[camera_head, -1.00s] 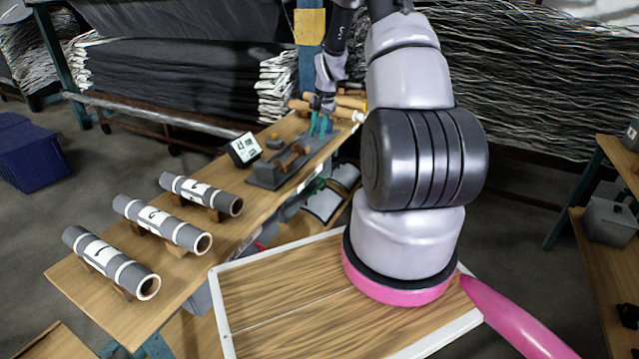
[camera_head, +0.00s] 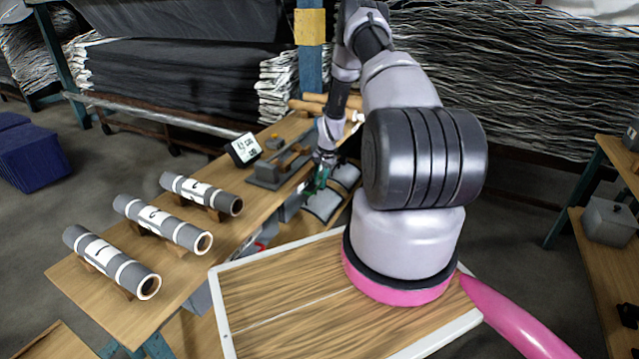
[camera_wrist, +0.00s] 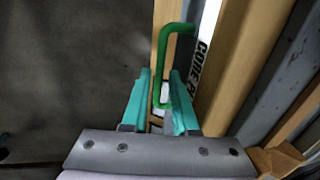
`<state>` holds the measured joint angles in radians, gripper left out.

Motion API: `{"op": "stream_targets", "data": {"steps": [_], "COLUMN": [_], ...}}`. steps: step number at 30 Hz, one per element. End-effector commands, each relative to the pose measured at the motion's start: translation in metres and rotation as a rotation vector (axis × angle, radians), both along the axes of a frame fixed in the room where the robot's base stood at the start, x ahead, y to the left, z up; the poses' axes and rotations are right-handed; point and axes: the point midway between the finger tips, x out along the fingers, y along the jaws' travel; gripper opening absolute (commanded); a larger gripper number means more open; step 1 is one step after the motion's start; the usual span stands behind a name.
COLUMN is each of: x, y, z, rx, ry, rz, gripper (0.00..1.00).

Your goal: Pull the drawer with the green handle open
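A gap shows between the bar and at least the right finger; I cannot tell about contact on the left. In the head view my gripper (camera_head: 318,180) is low at the bench's right edge, where the handle and drawer front cannot be made out clearly.
The wooden bench (camera_head: 120,325) carries several grey rolls (camera_head: 165,223) on cradles, a small display (camera_head: 243,149) and a grey fixture (camera_head: 278,168). Light padded pieces (camera_head: 325,205) lie below its right edge. My wood-topped base is close in front. Open floor shows in the wrist view's left.

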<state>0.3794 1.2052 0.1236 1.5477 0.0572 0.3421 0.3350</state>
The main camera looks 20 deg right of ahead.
Motion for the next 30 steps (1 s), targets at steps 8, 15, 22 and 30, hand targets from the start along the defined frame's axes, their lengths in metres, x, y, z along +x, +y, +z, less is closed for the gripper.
{"op": "stream_targets", "data": {"steps": [8, 15, 22, 30], "x": [0.0016, 0.0016, 0.0016, 0.0017], "y": [0.0016, 0.0014, 0.0014, 0.0013], "z": [-0.0105, -0.0101, -0.0100, -0.0098], "rx": [0.000, 0.000, 0.000, 0.000], "ry": [0.000, 0.000, 0.000, 0.000], "rz": [0.000, 0.000, 0.000, 0.000], "gripper": [0.27, 0.00, 0.00, 0.00]}}
